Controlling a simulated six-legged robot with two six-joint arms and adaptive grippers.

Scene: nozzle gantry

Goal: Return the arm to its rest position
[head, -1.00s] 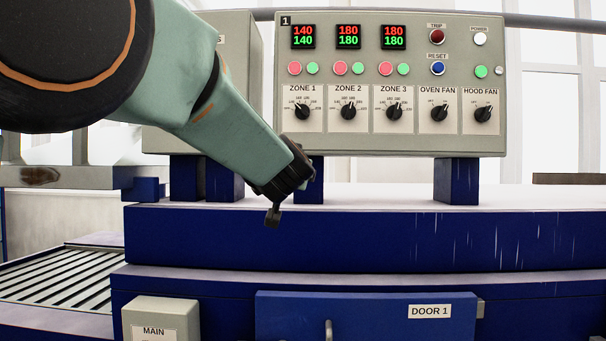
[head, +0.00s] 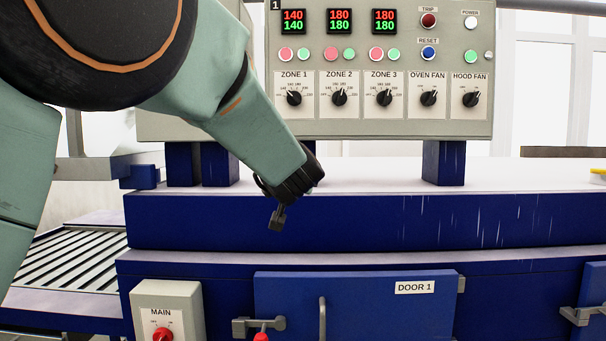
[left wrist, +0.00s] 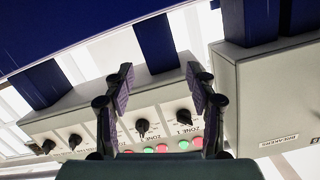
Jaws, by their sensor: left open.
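My left arm comes in from the upper left. Its gripper (head: 277,215) hangs below the control panel (head: 385,125), in front of the blue oven body, apart from the knobs. In the left wrist view the gripper (left wrist: 160,75) has its two fingers spread with nothing held between them. That view shows the panel upside down, with the ZONE 1 knob (left wrist: 183,117) and ZONE 2 knob (left wrist: 142,127) beyond the fingers. The panel displays read 140 over 140, then 180 over 180 twice. My right gripper is not in view.
Below are the blue oven front (head: 320,220), DOOR 1 (head: 370,308) with its upright handle, and the MAIN switch box (head: 165,305) with a red knob. A roller conveyor (head: 75,265) lies at left. A BREAKERS box (left wrist: 275,95) shows in the left wrist view.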

